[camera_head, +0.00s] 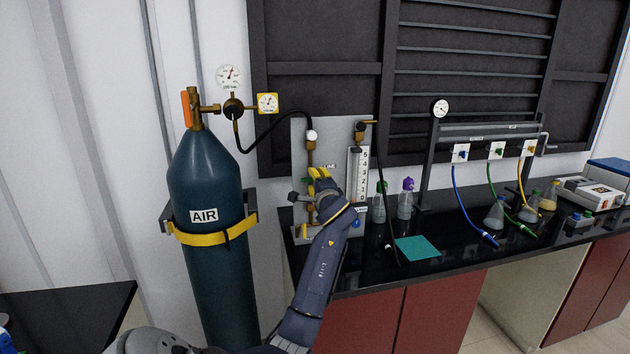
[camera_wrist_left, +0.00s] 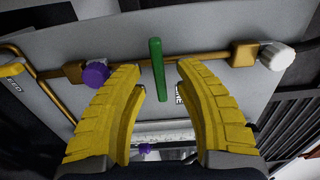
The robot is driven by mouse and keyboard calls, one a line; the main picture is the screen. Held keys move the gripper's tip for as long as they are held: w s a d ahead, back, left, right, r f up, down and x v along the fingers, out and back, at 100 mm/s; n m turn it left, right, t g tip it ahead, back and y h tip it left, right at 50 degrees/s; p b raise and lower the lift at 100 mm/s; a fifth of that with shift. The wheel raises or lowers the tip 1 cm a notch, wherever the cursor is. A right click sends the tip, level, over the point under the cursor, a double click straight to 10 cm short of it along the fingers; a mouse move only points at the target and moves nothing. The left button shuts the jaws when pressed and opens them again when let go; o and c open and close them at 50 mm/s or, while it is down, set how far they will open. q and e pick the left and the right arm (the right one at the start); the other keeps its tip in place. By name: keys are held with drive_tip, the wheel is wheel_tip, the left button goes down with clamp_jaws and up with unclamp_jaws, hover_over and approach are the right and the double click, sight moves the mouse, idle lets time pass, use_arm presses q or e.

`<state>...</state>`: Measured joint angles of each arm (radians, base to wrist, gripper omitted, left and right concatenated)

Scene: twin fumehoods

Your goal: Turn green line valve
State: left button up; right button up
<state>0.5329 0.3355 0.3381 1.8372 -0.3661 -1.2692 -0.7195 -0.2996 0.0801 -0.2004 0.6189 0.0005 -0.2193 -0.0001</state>
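A green valve handle (camera_wrist_left: 157,72), a straight bar, sits on a brass pipe (camera_wrist_left: 215,61) on the grey panel in the left wrist view. My left gripper (camera_wrist_left: 161,66) is open, its yellow fingers on either side of the handle with visible gaps. A purple knob (camera_wrist_left: 95,74) and a white knob (camera_wrist_left: 278,56) flank the handle on the pipe. My right gripper is out of view.
The dark AIR cylinder (camera_head: 205,170) stands left of the panel. A scaled flow tube (camera_head: 357,172) is close right of my gripper. Flasks (camera_head: 404,205) stand on the black bench. A small green outlet valve (camera_head: 496,151) with a green hose is farther right.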

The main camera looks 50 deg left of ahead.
use_arm(q)
drive_tip(key=v, duration=1.1)
